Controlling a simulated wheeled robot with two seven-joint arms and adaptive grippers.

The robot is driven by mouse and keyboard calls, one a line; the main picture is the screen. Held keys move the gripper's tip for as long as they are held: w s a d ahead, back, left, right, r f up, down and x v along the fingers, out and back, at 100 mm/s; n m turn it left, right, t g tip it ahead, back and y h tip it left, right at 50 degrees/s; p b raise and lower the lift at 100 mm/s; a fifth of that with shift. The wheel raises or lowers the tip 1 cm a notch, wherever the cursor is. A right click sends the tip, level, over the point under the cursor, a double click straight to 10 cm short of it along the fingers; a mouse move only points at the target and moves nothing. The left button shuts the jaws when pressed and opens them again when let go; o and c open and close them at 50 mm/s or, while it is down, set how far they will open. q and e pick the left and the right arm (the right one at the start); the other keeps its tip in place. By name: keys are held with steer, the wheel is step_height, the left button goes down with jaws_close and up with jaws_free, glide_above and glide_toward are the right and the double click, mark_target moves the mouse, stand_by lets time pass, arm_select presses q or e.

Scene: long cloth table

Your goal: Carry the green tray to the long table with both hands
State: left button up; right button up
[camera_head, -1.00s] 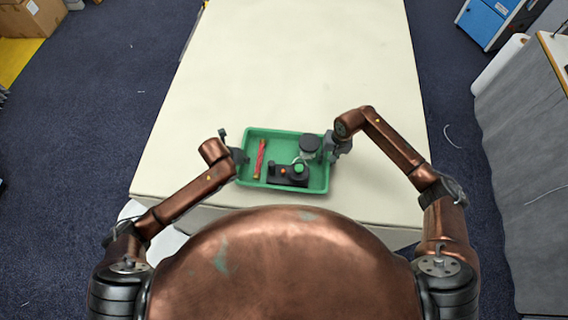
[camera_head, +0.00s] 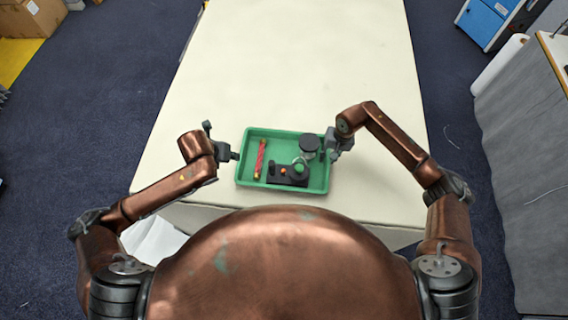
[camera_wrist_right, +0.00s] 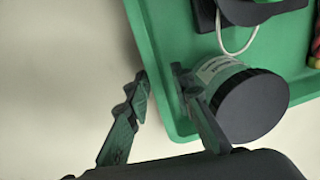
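The green tray (camera_head: 286,186) lies flat on the long table (camera_head: 290,60) near its front edge. It holds a red stick-like item (camera_head: 260,158), a dark-lidded jar (camera_head: 309,143) and a black item (camera_head: 288,174) with an orange button. My right gripper (camera_head: 332,145) is at the tray's right rim. In the right wrist view its fingers (camera_wrist_right: 165,105) stand apart, one outside the tray wall and one inside beside the jar (camera_wrist_right: 250,105). The wall lies between them with gaps. My left gripper (camera_head: 233,155) is just left of the tray, apart from it; its fingers are too small to read.
The table is bare beyond the tray. A grey-covered table (camera_head: 525,170) stands at the right, with a blue cabinet (camera_head: 492,20) behind it. A cardboard box (camera_head: 30,18) is at the far left.

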step_height(320, 180, up, 10)
steer(key=d, duration=0.1)
steer(key=shift+d, duration=0.15)
steer(key=shift+s, duration=0.1)
stand_by(0.4)
